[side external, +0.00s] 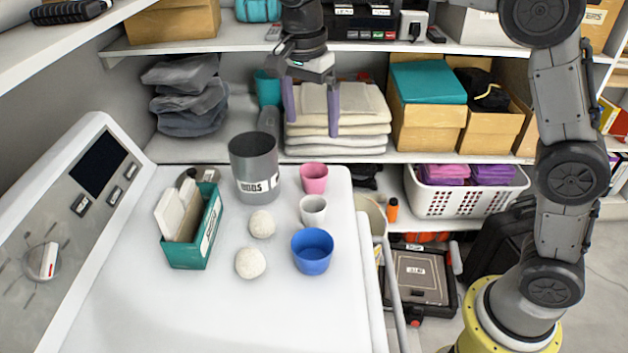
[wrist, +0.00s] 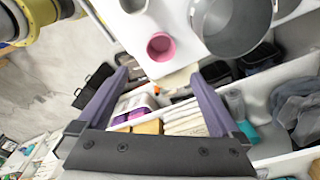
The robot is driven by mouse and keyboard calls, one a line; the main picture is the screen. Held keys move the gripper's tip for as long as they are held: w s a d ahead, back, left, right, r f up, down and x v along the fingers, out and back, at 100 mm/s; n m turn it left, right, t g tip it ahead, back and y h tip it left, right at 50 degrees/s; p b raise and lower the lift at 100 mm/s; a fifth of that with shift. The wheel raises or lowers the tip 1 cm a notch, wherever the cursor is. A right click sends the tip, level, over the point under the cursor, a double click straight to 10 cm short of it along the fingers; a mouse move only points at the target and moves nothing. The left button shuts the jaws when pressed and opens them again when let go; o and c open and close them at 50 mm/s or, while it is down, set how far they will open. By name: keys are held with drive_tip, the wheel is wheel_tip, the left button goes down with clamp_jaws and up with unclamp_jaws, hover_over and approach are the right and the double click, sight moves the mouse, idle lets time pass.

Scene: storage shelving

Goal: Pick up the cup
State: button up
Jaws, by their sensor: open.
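A pink cup (side external: 314,178) stands upright on the white worktop near its back edge; it also shows in the wrist view (wrist: 160,46), beyond my fingertips. A smaller white cup (side external: 313,210) stands just in front of it. A larger blue cup (side external: 312,252) stands in front of the white one. My gripper (side external: 311,124) is open and empty, with its two purple fingers pointing down, above and behind the pink cup, in front of the folded towels. In the wrist view my gripper (wrist: 158,75) has nothing between its fingers.
A tall grey bin (side external: 254,168) stands left of the pink cup. Folded towels (side external: 337,120) and cardboard boxes fill the shelf behind. The front of the worktop is clear.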

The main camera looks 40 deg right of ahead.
sight(314, 172)
drive_tip(key=f, duration=0.4)
drive_tip(key=d+f, duration=0.1)
drive_tip(key=f, duration=0.9)
drive_tip(key=shift+w+d, duration=0.15)
drive_tip(key=shift+w, duration=0.05)
drive_tip(key=c, duration=1.3)
drive_tip(key=shift+r, duration=0.1)
